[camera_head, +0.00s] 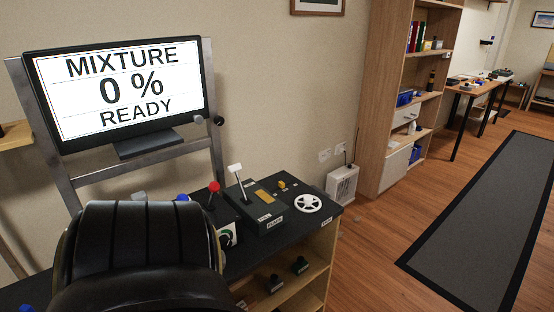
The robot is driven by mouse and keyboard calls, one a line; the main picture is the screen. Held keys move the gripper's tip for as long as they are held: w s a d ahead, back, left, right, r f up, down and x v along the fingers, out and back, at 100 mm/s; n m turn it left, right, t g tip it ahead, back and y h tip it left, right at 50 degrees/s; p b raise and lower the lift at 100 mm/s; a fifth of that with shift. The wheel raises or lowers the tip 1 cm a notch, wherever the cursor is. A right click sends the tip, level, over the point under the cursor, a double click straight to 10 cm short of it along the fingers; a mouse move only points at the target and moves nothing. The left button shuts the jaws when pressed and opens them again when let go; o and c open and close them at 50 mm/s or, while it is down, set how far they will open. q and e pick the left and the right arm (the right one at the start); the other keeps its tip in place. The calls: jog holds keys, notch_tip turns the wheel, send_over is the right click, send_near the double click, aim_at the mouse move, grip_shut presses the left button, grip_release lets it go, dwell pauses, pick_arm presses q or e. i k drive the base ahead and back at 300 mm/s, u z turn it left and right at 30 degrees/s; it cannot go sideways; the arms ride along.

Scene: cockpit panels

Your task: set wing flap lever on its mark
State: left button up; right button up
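The box's front carries small labels, one of which seems to read FLAPS (275,222). The lever's thin shaft leans slightly to the left toward its top. A yellow-brown plate lies on the box beside the lever; no mark can be made out at this size. Neither of my grippers shows in the head view, and nothing is seen touching the lever.
A red-knobbed lever (214,187) stands just left. A white wheel (307,203) lies on the console's right. A black padded seat back (140,250) hides the console's left part. The monitor (120,90) reads MIXTURE 0 % READY. Open floor lies right, with a grey mat (480,220).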

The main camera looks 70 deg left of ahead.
aim_at(237, 167)
jog(key=i, duration=1.65)
jog(key=u, duration=1.7)
